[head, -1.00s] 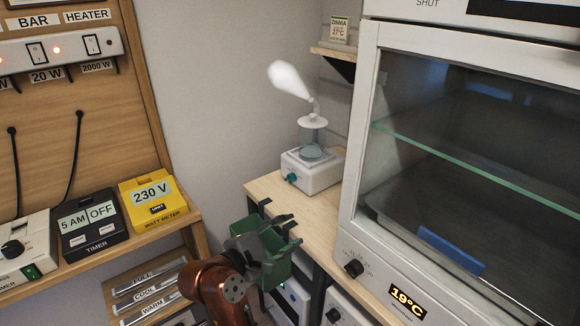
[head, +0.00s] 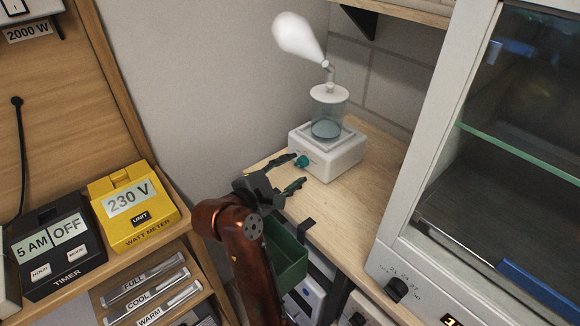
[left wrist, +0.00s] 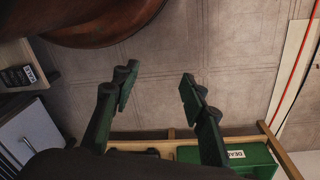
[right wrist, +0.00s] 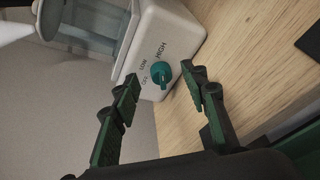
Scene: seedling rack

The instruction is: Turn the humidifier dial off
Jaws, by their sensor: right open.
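The humidifier (head: 330,160) is a white box with a clear tank on a wooden shelf, and a white plume (head: 297,36) comes from its nozzle. Its teal dial (head: 302,160) is on the front face. In the right wrist view the dial (right wrist: 161,74) shows beside printed marks that include LOW and HIGH. My right gripper (head: 298,172) is open and empty, just in front of the dial, with the dial ahead between its fingers and apart from them. My left gripper (left wrist: 155,88) is open and empty over the floor, seen only in the left wrist view.
A glass-fronted cabinet (head: 400,215) stands close on the right. A green bin (head: 290,262) hangs at the shelf edge below my right gripper. A yellow watt meter (head: 132,205) and a black timer (head: 52,250) sit on the left bench. The wooden shelf (head: 345,220) is clear before the humidifier.

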